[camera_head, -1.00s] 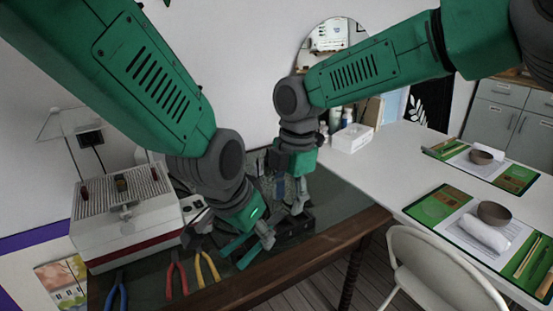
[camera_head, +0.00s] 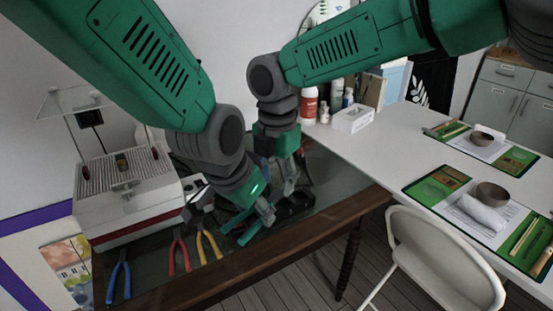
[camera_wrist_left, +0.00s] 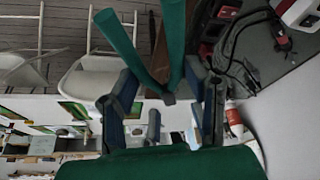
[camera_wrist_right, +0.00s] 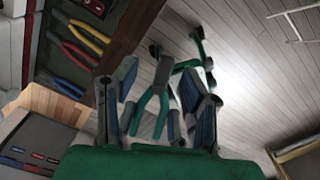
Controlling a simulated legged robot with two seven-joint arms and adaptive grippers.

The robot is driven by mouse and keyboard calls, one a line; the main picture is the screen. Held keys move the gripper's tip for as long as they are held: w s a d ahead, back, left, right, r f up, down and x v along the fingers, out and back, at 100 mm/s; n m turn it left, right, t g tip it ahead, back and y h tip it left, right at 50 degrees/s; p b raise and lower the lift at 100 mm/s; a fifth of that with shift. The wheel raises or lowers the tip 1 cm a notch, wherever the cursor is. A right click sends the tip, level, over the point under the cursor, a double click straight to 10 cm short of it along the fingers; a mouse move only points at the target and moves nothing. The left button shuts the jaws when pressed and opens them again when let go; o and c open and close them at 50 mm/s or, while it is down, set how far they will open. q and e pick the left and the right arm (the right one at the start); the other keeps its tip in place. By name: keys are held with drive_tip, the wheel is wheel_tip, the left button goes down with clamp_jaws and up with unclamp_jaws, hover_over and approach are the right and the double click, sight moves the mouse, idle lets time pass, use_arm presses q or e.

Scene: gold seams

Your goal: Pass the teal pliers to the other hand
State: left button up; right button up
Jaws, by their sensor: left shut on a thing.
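The teal pliers (camera_head: 245,231) are held above the dark green work mat near the table's front edge. My left gripper (camera_head: 263,212) is shut on them. In the left wrist view the pliers' two teal handles (camera_wrist_left: 120,38) spread away from the left gripper (camera_wrist_left: 165,105) in a V. My right gripper (camera_head: 290,185) is just behind and to the right of the left one, its fingers pointing down. In the right wrist view the right gripper's fingers (camera_wrist_right: 160,105) stand apart, with green parts between and beyond them. I cannot tell whether they touch the pliers.
Blue pliers (camera_head: 119,278), red pliers (camera_head: 179,252) and yellow pliers (camera_head: 209,245) lie on the mat to the left. A white and red machine (camera_head: 128,195) stands behind them. A white table (camera_head: 390,150) and a chair (camera_head: 440,250) are to the right.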

drive_tip(key=shift+f, duration=1.15)
clamp_jaws()
use_arm(q)
drive_tip(key=o, duration=1.3)
drive_tip(key=shift+o, duration=0.2)
